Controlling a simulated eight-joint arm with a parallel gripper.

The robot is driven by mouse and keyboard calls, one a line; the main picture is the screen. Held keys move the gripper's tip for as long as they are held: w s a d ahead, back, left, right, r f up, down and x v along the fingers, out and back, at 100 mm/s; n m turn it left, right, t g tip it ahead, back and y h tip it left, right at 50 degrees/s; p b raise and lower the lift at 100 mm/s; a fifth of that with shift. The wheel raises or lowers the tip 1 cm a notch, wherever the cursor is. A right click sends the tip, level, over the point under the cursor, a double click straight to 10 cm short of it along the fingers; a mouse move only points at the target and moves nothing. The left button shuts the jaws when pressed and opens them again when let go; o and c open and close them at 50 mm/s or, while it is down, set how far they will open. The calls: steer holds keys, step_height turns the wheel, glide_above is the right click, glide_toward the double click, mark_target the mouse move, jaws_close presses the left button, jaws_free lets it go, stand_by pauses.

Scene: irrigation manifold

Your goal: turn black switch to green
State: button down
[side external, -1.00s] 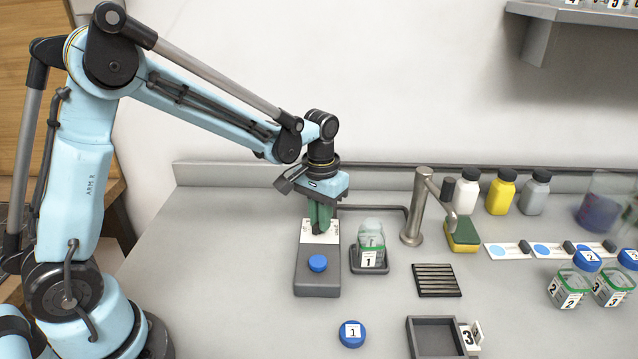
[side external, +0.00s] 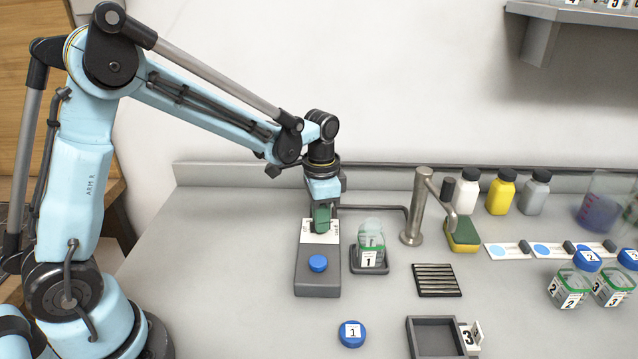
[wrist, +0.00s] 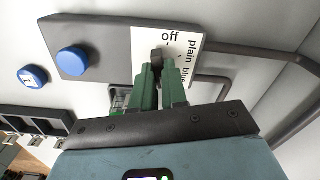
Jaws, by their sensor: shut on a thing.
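The black switch (wrist: 156,56) shows between my green fingertips in the wrist view, on a white label plate (wrist: 190,40). The plate reads "off" and "plain", with a further word starting "bl" partly cut off by a finger. No word "green" can be read. My gripper (wrist: 158,72) is shut on the switch, pointing down at the plate. In the side view my gripper (side external: 321,224) hides the switch, and the white plate (side external: 308,238) shows around the fingers at the back of a grey box (side external: 317,283).
A blue button (side external: 318,263) sits on the box's front. Right of it stand a jar labelled 1 (side external: 371,246) on a dark pad and a metal tap (side external: 414,215). A blue lid (side external: 352,334) lies in front. The bench left of the box is clear.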

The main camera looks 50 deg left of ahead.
stand_by(0.5)
steer(key=c, duration=1.2)
jaws_free()
steer(key=shift+o, duration=0.2)
steer(key=shift+r, duration=0.15)
step_height(320, 180, up, 12)
steer(key=s+f+n+t, duration=0.3)
steer(key=s+n+t, duration=0.2)
steer(key=s, duration=0.7)
steer(key=shift+s+d+n+t, duration=0.15)
steer(key=shift+s+n+t, duration=0.2)
steer(key=shift+t, duration=0.75)
